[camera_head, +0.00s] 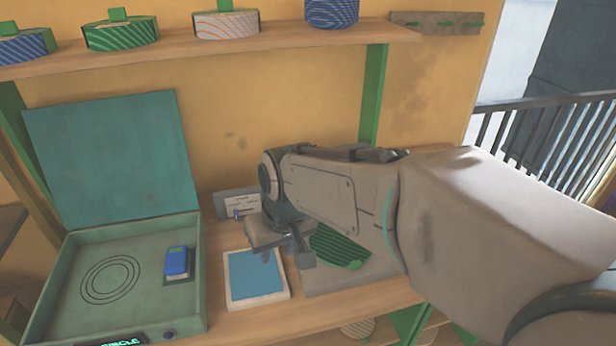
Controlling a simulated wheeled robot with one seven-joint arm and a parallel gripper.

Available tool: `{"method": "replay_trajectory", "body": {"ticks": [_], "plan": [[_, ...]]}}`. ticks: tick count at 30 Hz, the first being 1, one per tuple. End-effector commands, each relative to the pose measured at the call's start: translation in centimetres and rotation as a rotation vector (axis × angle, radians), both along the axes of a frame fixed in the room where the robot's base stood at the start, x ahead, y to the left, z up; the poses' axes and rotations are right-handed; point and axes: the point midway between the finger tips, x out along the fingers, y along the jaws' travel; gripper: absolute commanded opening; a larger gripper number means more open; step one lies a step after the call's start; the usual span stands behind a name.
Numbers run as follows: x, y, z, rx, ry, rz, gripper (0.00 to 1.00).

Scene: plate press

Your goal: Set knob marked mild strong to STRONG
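A small grey panel with a white label (243,204) stands at the back of the counter against the wall. My gripper (284,259) is just right of and in front of this panel, over the counter. Its two fingertips look apart with nothing between them.
The teal press (55,310) has its lid up and a blue block (177,263) inside. A white-rimmed blue pad (285,294) lies below my gripper. A green ridged piece (335,247) is partly behind my arm. A shelf (270,42) with several round tins runs above.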

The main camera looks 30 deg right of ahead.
Motion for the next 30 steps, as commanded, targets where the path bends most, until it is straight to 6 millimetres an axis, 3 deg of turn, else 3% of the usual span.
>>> {"method": "replay_trajectory", "body": {"ticks": [6, 15, 22, 30], "plan": [[7.2, -4.5, -4.1, -0.026, 0.048, -0.085, 0.34], [15.4, -12.3, -8.3, -0.270, 0.053, -0.179, 0.34], [20.4, -16.5, -7.2, -0.531, 0.001, -0.191, 0.34], [22.9, -17.8, -5.0, -0.679, -0.046, -0.179, 0.34]]}}
